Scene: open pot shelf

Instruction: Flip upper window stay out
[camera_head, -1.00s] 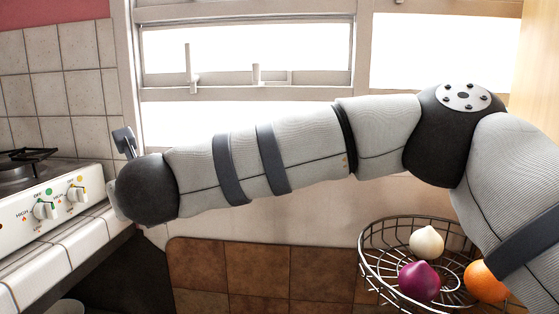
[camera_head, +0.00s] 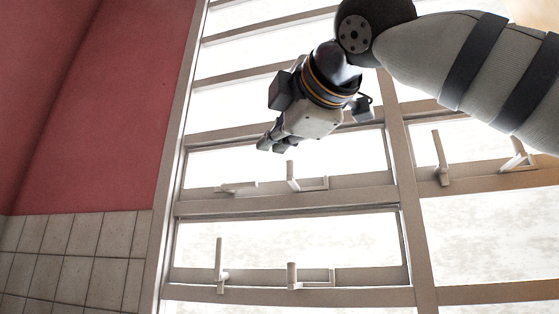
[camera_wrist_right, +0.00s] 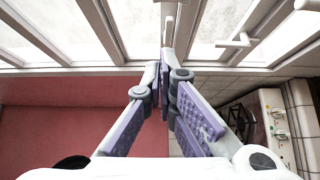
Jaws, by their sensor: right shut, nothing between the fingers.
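The upper window stay (camera_head: 237,187) is a small white handle low on the upper left pane's frame; it looks nearly level there. A white peg with a bracket (camera_head: 292,178) is to its right on the same frame. My right gripper (camera_head: 268,146) is above these fittings, shut and empty. In the right wrist view its fingertips (camera_wrist_right: 166,62) are together, with a white window fitting (camera_wrist_right: 168,30) just beyond them. I cannot tell whether they touch it, or which fitting it is. My left gripper is not in view.
The lower pane has an upright white handle (camera_head: 219,262) and a peg (camera_head: 292,276). The right pane has an upright handle (camera_head: 440,158). A red wall (camera_head: 110,110) with tiles (camera_head: 90,250) bounds the left. The stove (camera_wrist_right: 275,125) shows in the right wrist view.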

